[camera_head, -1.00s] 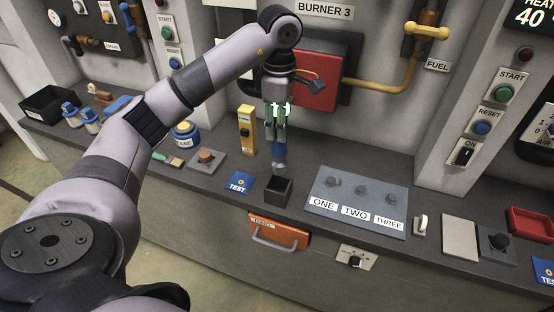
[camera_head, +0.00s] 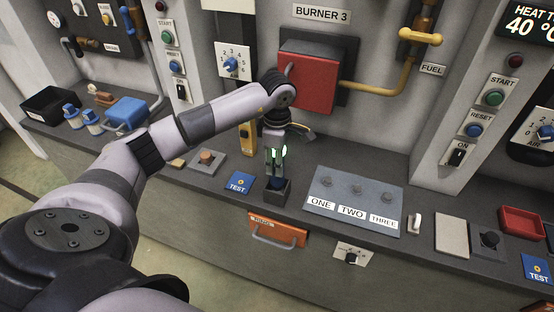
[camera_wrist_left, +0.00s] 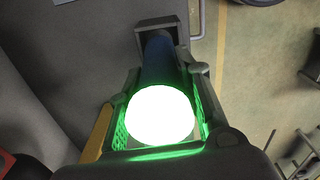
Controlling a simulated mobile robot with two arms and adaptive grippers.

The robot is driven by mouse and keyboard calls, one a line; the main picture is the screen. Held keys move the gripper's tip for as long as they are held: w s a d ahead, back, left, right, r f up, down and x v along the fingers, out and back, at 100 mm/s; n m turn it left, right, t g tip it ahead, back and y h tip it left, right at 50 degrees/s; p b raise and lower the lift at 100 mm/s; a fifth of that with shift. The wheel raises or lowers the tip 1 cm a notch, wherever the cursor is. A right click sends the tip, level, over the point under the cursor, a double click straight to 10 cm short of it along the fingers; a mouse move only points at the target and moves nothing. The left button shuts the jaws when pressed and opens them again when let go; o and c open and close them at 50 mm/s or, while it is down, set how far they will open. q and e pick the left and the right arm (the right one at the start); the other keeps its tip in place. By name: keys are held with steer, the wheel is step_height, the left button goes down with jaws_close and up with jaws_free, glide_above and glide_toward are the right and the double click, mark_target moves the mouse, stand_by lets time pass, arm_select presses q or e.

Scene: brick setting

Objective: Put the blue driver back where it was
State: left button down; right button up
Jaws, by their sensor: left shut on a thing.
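The blue driver (camera_wrist_left: 158,58) is between the fingers of my left gripper (camera_head: 276,160), which is shut on it. In the left wrist view the driver points away from my gripper (camera_wrist_left: 158,115) to the dark square holder (camera_wrist_left: 155,24). In the head view the driver's blue part (camera_head: 277,183) is low, at the mouth of the dark box-shaped holder (camera_head: 274,193) on the counter. Its lower end is hidden inside or behind the holder's rim; I cannot tell how deep it sits. A bright white-green glow covers the near end of the driver. My right gripper is not in view.
A grey panel labelled ONE, TWO, THREE (camera_head: 353,203) lies right of the holder. A blue TEST card (camera_head: 239,183) lies to its left. A yellow upright block (camera_head: 248,137) and a red box (camera_head: 306,80) stand behind. An orange drawer (camera_head: 278,230) is below the counter edge.

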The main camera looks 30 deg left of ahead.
arm_select(q)
steer(key=shift+f, duration=0.15)
steer(key=c, duration=1.2)
jaws_free()
steer(key=shift+r, duration=0.25)
step_height(320, 180, up, 11)
steer(key=b, duration=0.3)
steer(key=shift+r+b, duration=0.1)
steer(key=shift+b, duration=0.3)
steer(key=shift+r, duration=0.35)
